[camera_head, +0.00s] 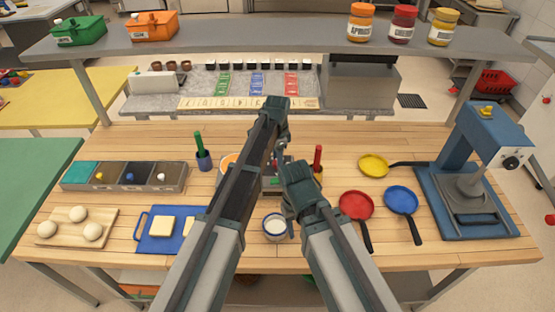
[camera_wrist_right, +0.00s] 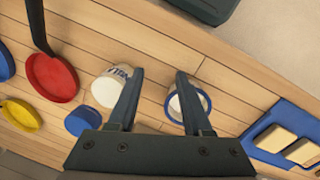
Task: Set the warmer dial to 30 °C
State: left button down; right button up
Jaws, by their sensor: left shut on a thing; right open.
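The warmer (camera_head: 272,185) is a grey box at the middle of the wooden table, mostly hidden behind my arms. Small red and green marks show on it. Its dial and the setting cannot be read in the head view. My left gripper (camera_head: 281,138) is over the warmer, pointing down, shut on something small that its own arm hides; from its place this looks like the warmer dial. My right gripper (camera_head: 294,171) is just in front of the warmer. In the right wrist view its fingers (camera_wrist_right: 157,100) are apart with nothing between them.
A red pan (camera_head: 356,205), a blue pan (camera_head: 401,200) and a blue press (camera_head: 480,160) are at right. A blue board (camera_head: 170,243) and an ingredient box (camera_head: 123,177) are at left.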

pick_arm(q)
jog(key=n, duration=0.5)
jog(key=shift+n, duration=2.2)
jog(key=shift+c, duration=2.1)
grip_release()
jog(key=shift+r, duration=0.1)
notch_tip(320, 180, up, 14)
jog(key=p, duration=1.4)
